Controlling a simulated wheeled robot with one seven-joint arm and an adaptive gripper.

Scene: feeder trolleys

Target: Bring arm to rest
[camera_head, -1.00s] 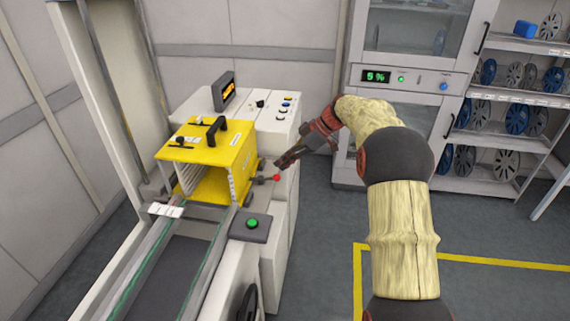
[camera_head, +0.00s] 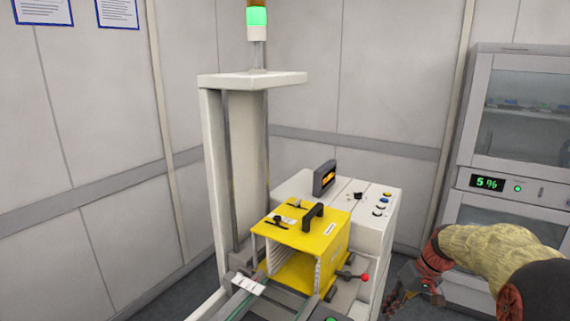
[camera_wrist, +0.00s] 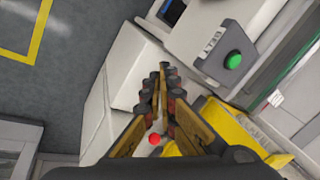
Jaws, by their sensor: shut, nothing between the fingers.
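My arm (camera_head: 490,250) comes in at the lower right of the head view, in a tan padded sleeve. My gripper (camera_head: 400,302) hangs low beside the white machine, partly cut off by the frame's bottom edge. In the wrist view my gripper (camera_wrist: 161,85) has its two fingers together at the tips, with nothing between them. It is over the side of the machine, near a red knob (camera_wrist: 155,140) and the yellow box (camera_wrist: 228,130). I cannot tell how close it is to the red knob.
The yellow box (camera_head: 322,240) with a black handle sits on the white machine (camera_head: 376,222). A red-knobbed lever (camera_head: 364,278) sticks out beside it. A green-lit stack light (camera_head: 257,16) stands above. A cabinet (camera_head: 500,185) reading 5% is at right. Grey floor (camera_wrist: 65,85) lies clear beside the machine.

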